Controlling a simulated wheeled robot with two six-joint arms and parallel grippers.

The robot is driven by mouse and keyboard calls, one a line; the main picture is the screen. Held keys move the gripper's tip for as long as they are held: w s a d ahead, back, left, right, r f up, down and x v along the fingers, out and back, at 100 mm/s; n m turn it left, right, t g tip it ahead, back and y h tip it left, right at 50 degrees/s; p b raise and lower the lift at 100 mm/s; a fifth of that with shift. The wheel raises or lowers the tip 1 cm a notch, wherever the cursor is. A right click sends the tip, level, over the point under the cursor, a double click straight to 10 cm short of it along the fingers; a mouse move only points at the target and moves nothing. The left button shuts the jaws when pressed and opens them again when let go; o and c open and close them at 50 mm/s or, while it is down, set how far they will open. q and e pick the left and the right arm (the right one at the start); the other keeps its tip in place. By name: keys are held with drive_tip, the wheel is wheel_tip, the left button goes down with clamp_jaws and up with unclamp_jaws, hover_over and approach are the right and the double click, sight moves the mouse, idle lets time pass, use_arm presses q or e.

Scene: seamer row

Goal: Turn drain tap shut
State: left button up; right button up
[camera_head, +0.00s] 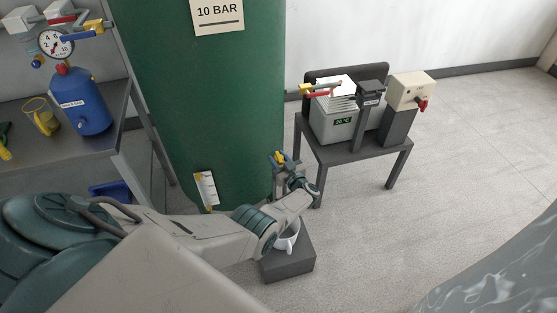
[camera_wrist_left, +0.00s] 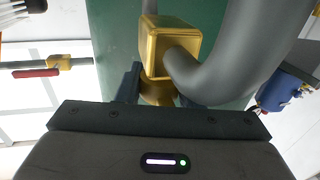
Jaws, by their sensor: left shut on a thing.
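The drain tap (camera_head: 281,157) is a small brass-yellow fitting low on the right side of the green tank (camera_head: 215,100). In the left wrist view the brass tap (camera_wrist_left: 170,45) fills the top middle, with a thick grey curved pipe (camera_wrist_left: 235,55) beside it. My left gripper (camera_head: 288,172) reaches the tap from the front. Its dark fingers (camera_wrist_left: 158,92) are shut on the lower brass part of the tap. The gripper partly hides the tap in the head view, so I cannot tell the handle's angle. My right gripper is not in view.
A white cup (camera_head: 287,239) stands on a dark block (camera_head: 292,266) below the gripper. A dark table (camera_head: 365,149) with equipment stands to the right behind. A bench (camera_head: 108,122) with a blue bottle (camera_head: 82,103) is at the left.

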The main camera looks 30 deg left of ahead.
use_arm(q)
drive_tip(key=shift+s+d+f, duration=0.15)
drive_tip(key=shift+s+f, duration=0.05)
drive_tip(key=shift+f, duration=0.1)
drive_tip(key=o, duration=0.9)
drive_tip(key=shift+o, duration=0.3)
drive_tip(key=shift+w+r, duration=0.1)
drive_tip(key=shift+r, duration=0.1)
drive_tip(key=p+v, duration=0.1)
drive_tip(key=v, duration=0.9)
drive_tip(key=shift+d, duration=0.35)
